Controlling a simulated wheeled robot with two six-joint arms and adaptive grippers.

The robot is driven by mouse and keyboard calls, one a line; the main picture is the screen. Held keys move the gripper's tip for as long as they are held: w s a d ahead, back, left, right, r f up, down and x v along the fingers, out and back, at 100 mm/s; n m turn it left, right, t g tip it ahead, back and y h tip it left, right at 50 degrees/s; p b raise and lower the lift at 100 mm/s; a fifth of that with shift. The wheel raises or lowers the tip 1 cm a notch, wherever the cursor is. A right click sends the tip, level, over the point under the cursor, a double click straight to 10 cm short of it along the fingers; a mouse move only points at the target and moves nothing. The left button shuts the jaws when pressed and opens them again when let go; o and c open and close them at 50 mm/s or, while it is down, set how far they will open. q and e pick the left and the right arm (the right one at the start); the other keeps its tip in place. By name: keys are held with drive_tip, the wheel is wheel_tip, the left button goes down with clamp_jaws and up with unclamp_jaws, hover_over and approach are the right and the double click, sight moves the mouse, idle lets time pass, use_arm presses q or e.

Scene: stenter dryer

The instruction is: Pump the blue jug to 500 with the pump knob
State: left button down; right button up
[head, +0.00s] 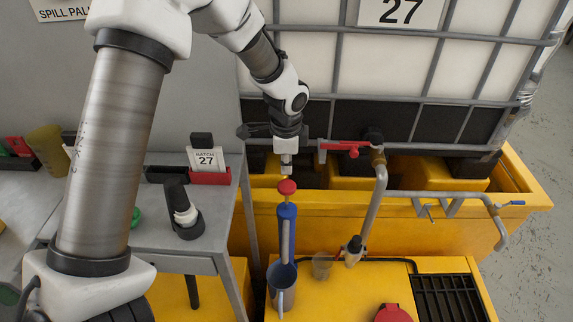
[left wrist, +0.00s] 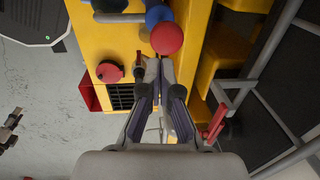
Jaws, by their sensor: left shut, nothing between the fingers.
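The red pump knob (head: 287,187) tops a blue upright hand pump (head: 286,235). The blue-grey jug (head: 274,292) stands at the pump's foot on the yellow deck, its handle facing me. My left gripper (head: 286,168) is shut and empty, pointing down just above the knob; a small gap seems to show between them. In the left wrist view, the red knob (left wrist: 166,38) lies just beyond the shut fingertips (left wrist: 163,62), with blue parts behind it. The jug's fill level and any readout cannot be read. My right gripper does not show.
A clear cup (head: 322,265) and a pipe with a red-handled valve (head: 345,148) stand right of the pump. A red cap (head: 392,313) and black grate (head: 448,297) are on the deck. A caged tank (head: 375,65) stands behind; a grey table (head: 165,237) is at left.

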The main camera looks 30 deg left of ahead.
use_arm(q)
drive_tip(key=n, duration=0.3)
wheel_tip(320, 180, up, 4)
drive_tip(key=r+n+g+h, duration=0.1)
drive_tip(key=n, duration=1.2)
hover_over(286, 184)
drive_tip(key=s, duration=0.2)
drive_tip(key=shift+w+a+r+n+h+p, duration=0.2)
drive_tip(key=shift+w+a+r+n+p, duration=0.3)
drive_tip(key=shift+r, duration=0.1)
drive_tip(key=shift+w+a+r+n+h+p, duration=0.2)
drive_tip(key=shift+w+a+r+n+p, duration=0.2)
drive_tip(key=shift+r+n, duration=0.15)
drive_tip(key=shift+d, duration=0.1)
drive_tip(key=f, duration=0.4)
drive_tip(key=d+f+p, duration=0.1)
drive_tip(key=f, duration=0.4)
drive_tip(key=f+p, duration=0.1)
drive_tip(key=f, duration=0.3)
drive_tip(key=shift+w+d+f, duration=0.1)
drive_tip(key=shift+d+f, duration=0.05)
drive_tip(key=shift+f, duration=0.25)
